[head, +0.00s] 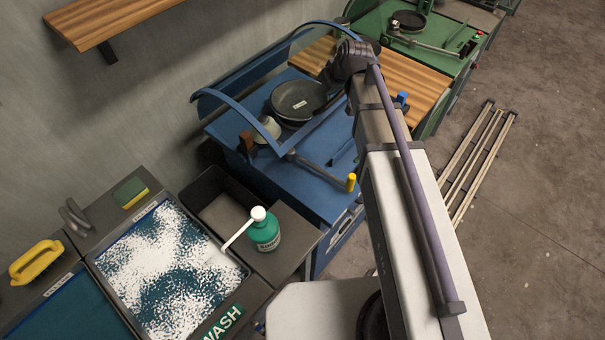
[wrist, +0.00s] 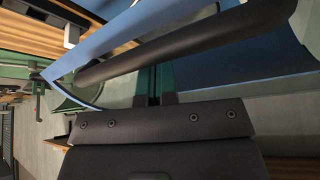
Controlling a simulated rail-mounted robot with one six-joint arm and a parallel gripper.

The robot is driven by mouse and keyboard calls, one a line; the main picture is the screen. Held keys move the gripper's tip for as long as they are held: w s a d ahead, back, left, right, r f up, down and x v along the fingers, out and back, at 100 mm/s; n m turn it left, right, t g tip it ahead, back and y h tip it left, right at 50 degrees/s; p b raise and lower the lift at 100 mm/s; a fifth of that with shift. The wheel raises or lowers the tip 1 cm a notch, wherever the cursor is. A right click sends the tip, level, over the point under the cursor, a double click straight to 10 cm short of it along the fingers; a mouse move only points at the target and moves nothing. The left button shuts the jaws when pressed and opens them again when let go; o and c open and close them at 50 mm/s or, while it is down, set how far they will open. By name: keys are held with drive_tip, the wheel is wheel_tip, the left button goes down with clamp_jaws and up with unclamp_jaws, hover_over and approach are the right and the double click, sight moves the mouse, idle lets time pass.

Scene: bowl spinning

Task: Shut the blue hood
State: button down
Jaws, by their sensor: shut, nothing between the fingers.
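The blue hood (head: 236,99) on the blue machine has curved blue rims and clear panels. It stands raised, with the dark round bowl or wheel (head: 298,98) below it uncovered. My gripper (head: 345,62) is at the hood's far right side, mostly hidden by my wrist. In the wrist view, a blue rim of the hood (wrist: 130,37) and a thick dark bar (wrist: 180,45) cross just beyond my gripper (wrist: 155,85). My fingers are shut and empty, partly hidden by the bar. I cannot tell whether they touch it.
A crank with a yellow grip (head: 351,182) sticks out from the machine's front. A green bottle (head: 264,232) and a wash tray (head: 240,268) stand at the near left. A green machine (head: 440,62) is beyond.

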sight(341, 96)
drive_tip(key=shift+s+d+f+b, duration=0.5)
drive_tip(key=shift+f+b, duration=0.2)
drive_tip(key=shift+f, duration=0.05)
drive_tip(key=shift+s+d+f+b, duration=0.45)
drive_tip(key=shift+s+f+b, duration=0.05)
drive_tip(key=shift+f+b, duration=0.2)
drive_tip(key=shift+s+d, duration=0.15)
drive_tip(key=shift+d, duration=0.1)
wheel_tip(341, 96, up, 10)
drive_tip(key=p, duration=1)
drive_tip(key=shift+r, duration=0.15)
drive_tip(key=shift+f, duration=0.2)
